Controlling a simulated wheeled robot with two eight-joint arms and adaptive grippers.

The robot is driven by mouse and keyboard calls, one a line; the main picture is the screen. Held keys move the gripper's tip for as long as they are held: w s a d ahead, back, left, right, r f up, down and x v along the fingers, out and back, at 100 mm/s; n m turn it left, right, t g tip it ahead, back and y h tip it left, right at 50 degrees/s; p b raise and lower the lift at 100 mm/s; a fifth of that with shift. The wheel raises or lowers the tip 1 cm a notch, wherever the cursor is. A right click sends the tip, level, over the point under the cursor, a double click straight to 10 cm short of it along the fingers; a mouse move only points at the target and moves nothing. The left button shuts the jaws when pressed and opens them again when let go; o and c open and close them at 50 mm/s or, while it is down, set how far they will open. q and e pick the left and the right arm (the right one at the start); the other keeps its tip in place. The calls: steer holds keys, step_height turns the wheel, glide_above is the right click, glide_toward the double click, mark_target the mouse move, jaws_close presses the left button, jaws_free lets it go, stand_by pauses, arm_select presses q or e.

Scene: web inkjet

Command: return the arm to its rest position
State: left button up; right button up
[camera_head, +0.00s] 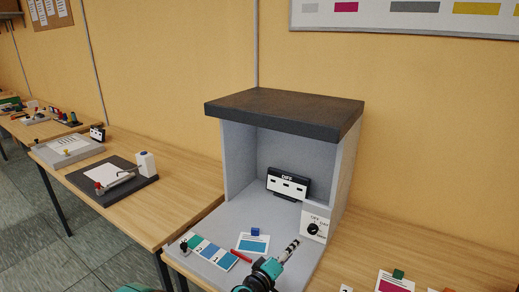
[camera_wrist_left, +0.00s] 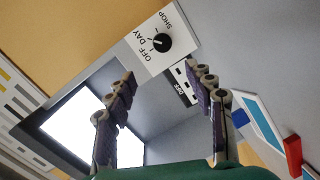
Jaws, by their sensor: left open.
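My left gripper (camera_head: 290,249) reaches in from the bottom of the head view, over the grey floor of the viewing booth (camera_head: 228,165). In the left wrist view its two jointed fingers (camera_wrist_left: 167,82) are spread apart with nothing between them. The knob box (camera_head: 314,224), marked OFF and DAY, stands just beyond the gripper at the booth's right side. Its black knob (camera_wrist_left: 161,42) shows past the fingertips, apart from them; SHOP is also printed there. My right gripper is not in view.
Inside the booth are a black DIFF display (camera_head: 288,184), a blue-striped card (camera_head: 252,244), a red bar (camera_head: 241,256) and a colour strip (camera_head: 213,252). A bright white panel (camera_wrist_left: 82,125) shows in the wrist view. Cards (camera_head: 394,283) lie on the table to the right.

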arm_select(q)
steer(key=s+a+r+m+g+y, duration=0.3)
steer(key=s+a+r+m+y, duration=0.1)
steer(key=s+a, duration=0.7)
steer(key=s+a+f+m+g+y, duration=0.1)
steer(key=s+a+f+y, duration=0.1)
steer(key=s+a, duration=0.5)
steer(key=s+a+f+m+g+y, duration=0.1)
steer(key=s+a+y, duration=0.3)
steer(key=s+a, duration=0.4)
steer(key=a+f, duration=0.1)
steer(key=a, duration=0.2)
steer(key=shift+s+a+g, duration=0.3)
steer(key=shift+a+g, duration=0.1)
